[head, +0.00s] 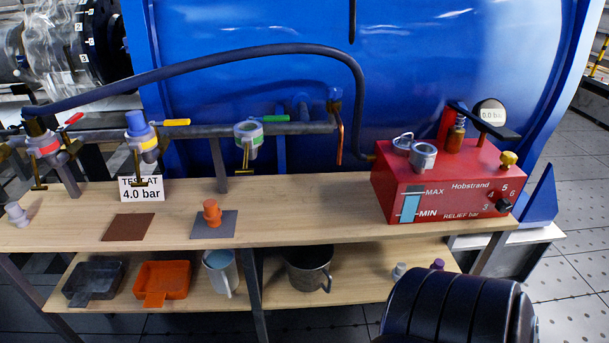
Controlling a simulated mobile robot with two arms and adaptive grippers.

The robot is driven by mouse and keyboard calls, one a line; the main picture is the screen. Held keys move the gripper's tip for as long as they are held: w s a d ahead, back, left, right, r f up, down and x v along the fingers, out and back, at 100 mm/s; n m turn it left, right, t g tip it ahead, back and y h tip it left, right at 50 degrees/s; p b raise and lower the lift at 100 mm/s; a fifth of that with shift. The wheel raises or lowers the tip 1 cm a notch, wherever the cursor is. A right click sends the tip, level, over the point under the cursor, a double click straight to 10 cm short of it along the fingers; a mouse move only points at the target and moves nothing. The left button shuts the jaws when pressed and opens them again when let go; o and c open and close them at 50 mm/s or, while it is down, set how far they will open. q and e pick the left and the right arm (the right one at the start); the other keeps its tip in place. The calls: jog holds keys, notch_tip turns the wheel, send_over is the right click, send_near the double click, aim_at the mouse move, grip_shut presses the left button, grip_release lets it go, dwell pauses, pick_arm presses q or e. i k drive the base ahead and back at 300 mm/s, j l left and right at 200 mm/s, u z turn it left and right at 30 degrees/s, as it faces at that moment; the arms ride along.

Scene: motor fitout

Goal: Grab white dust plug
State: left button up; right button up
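A pale, greyish-white plug (16,214) stands on the upper wooden shelf at the far left edge. A second small whitish piece (398,270) sits on the lower shelf at the right, near a purple piece (437,264); it is too small to tell whether it is a dust plug. An orange plug (212,212) stands on a grey mat (228,232) on the upper shelf. Neither gripper shows in the head view. A dark ridged rounded part, perhaps my arm, fills the bottom right and hides part of the floor.
A red relief box (398,205) stands at the right end of the upper shelf (300,210). A pipe with several valves and a hose runs above. A brown mat (128,227) is bare. Below are a black tray (68,296), an orange tray (150,297) and two mugs.

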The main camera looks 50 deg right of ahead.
aim_at(398, 269)
jog(key=z, duration=2.45)
